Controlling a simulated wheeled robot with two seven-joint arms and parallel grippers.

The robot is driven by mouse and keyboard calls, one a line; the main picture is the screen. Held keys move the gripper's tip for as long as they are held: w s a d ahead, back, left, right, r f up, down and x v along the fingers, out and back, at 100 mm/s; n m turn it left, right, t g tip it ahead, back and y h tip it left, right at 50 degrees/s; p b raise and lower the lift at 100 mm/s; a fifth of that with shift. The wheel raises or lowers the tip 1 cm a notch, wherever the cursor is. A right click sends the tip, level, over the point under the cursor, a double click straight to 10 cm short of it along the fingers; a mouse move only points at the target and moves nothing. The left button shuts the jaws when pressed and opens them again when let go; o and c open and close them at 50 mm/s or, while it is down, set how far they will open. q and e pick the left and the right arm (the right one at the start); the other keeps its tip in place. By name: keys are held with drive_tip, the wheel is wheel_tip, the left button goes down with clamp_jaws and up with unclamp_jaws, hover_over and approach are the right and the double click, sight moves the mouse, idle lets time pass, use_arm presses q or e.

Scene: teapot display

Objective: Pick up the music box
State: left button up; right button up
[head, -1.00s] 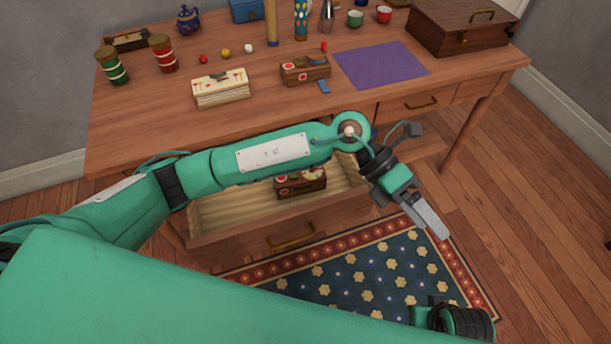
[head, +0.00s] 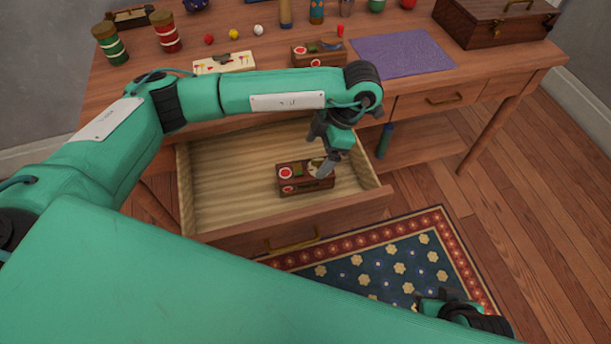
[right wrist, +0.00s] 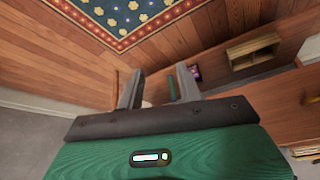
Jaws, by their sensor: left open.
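A small brown wooden box with red-and-white round decoration, which looks like the music box (head: 292,186), lies in the open drawer (head: 225,190). A similar decorated box (head: 308,56) stands on the tabletop, partly hidden by my left arm. My left gripper (head: 325,169) is open, pointing down at the right end of the drawer box and overlapping it in the head view. I cannot tell whether it touches. My right gripper (right wrist: 157,80) is open and empty in the right wrist view, its two fingers apart. Part of it shows at the head view's lower right.
The drawer's front panel (head: 345,222) juts out over the patterned rug (head: 400,265). On the desk are striped jars (head: 165,32), a pale decorated box (head: 224,61), a purple mat (head: 402,53) and a dark case (head: 490,22). A green cylinder (head: 384,141) stands right of the drawer.

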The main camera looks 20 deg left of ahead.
sight(306, 169)
use_arm(q)
drive_tip(key=x, duration=0.8)
drive_tip(key=shift+f, duration=0.2)
drive_tip(key=shift+w, duration=0.1)
drive_tip(key=c, duration=1.3)
